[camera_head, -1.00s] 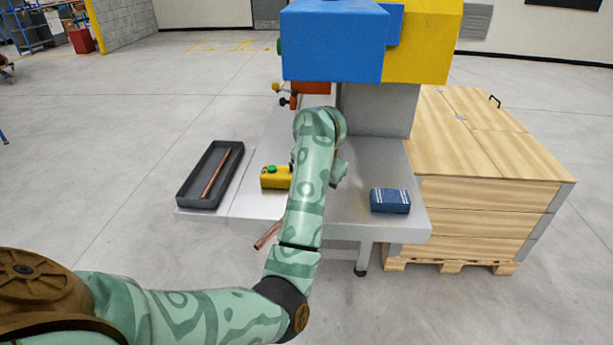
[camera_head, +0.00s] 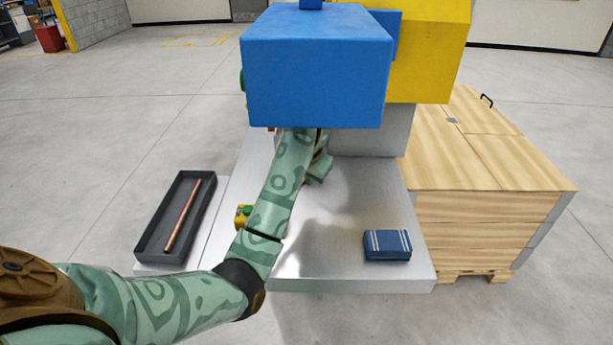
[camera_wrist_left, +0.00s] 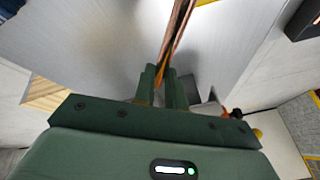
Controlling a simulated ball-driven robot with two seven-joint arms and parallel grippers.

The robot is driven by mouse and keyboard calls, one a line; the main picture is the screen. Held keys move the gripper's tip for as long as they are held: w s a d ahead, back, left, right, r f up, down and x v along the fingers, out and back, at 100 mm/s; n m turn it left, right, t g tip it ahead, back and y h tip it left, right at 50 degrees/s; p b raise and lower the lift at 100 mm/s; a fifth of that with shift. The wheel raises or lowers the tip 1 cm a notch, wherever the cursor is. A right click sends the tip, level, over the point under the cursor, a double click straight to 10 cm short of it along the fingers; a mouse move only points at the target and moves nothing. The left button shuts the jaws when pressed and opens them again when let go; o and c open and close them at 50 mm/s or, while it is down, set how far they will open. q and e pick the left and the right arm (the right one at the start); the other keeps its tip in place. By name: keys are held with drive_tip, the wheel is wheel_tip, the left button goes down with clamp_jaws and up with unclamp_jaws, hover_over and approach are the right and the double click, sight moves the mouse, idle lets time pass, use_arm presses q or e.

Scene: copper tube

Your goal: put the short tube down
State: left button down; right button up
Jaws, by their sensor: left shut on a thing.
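My left gripper (camera_wrist_left: 168,88) is shut on the short tube (camera_wrist_left: 177,35), a copper-coloured piece that runs up and out of the left wrist view. Its far end is out of frame there. In the head view my left arm reaches over the grey metal table (camera_head: 345,215) to the machine, and its hand end is partly hidden under the blue housing. The held tube cannot be made out in the head view. Another copper tube (camera_head: 183,215) lies lengthwise in a dark tray (camera_head: 146,245) on the left. My right gripper is not in view.
A blue machine housing (camera_head: 315,75) with a yellow part (camera_head: 430,50) overhangs the table's back. A yellow box (camera_head: 242,213) is partly behind my arm. A blue striped block (camera_head: 387,245) sits front right. A wooden crate (camera_head: 490,160) stands right. The table's middle is clear.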

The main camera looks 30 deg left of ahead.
use_arm(q)
wheel_tip(320, 180, down, 3)
drive_tip(key=shift+s+d+f+b, duration=0.1)
drive_tip(key=shift+s+b, duration=0.05)
drive_tip(key=shift+b, duration=0.95)
drive_tip(key=shift+f, duration=0.2)
drive_tip(key=shift+w, duration=0.2)
drive_tip(key=shift+s+r, duration=0.1)
drive_tip(key=shift+f+b, duration=0.6)
drive_tip(key=c, duration=1.5)
unclamp_jaws()
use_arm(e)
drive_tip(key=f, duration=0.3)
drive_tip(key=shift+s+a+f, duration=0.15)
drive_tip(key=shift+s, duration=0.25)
use_arm(q)
drive_tip(key=shift+o, duration=0.2)
